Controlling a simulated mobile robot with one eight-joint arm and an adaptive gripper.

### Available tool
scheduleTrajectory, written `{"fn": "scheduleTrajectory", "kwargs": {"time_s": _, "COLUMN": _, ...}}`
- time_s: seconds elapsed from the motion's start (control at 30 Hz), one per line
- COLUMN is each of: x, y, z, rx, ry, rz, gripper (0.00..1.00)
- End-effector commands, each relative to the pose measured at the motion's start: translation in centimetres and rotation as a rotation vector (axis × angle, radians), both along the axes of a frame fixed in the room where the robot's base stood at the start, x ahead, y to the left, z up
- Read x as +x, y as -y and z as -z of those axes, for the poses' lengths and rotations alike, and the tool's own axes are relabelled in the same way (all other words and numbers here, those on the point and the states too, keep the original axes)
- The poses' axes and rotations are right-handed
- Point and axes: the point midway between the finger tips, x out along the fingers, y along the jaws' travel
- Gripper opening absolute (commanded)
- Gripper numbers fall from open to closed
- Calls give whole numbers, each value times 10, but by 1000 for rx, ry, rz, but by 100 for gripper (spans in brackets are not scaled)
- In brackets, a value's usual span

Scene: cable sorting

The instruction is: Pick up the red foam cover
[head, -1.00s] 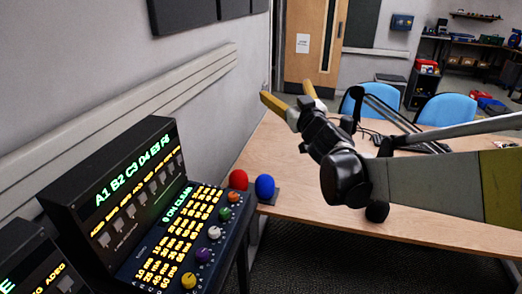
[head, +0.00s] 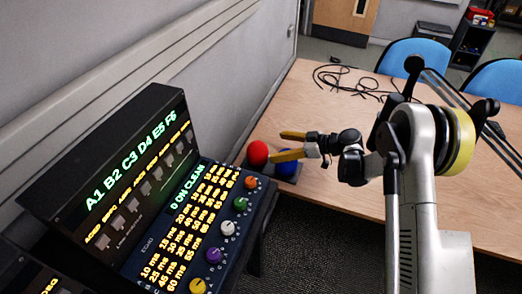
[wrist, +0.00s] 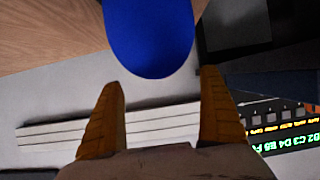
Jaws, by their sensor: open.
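The red cover is not seen in the wrist view.
A black rack unit with lit labels (head: 120,160) and a knob panel (head: 195,230) stand left of the covers, close by. Black cables (head: 345,80) lie on the wooden table (head: 330,105). Blue chairs (head: 412,60) stand behind. A wall runs along the left.

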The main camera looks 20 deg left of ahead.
Motion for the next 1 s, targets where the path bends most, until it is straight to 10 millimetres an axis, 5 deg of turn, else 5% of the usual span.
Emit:
{"fn": "scheduleTrajectory", "kwargs": {"time_s": 0.6, "x": 1, "y": -79, "z": 29, "rx": 3, "ry": 4, "rz": 1, "gripper": 90}}
{"fn": "scheduleTrajectory", "kwargs": {"time_s": 0.87, "x": 2, "y": -84, "z": 28, "rx": 3, "ry": 3, "rz": 2, "gripper": 90}}
{"fn": "scheduleTrajectory", "kwargs": {"time_s": 1.0, "x": 2, "y": -83, "z": 28, "rx": 3, "ry": 3, "rz": 2, "gripper": 48}}
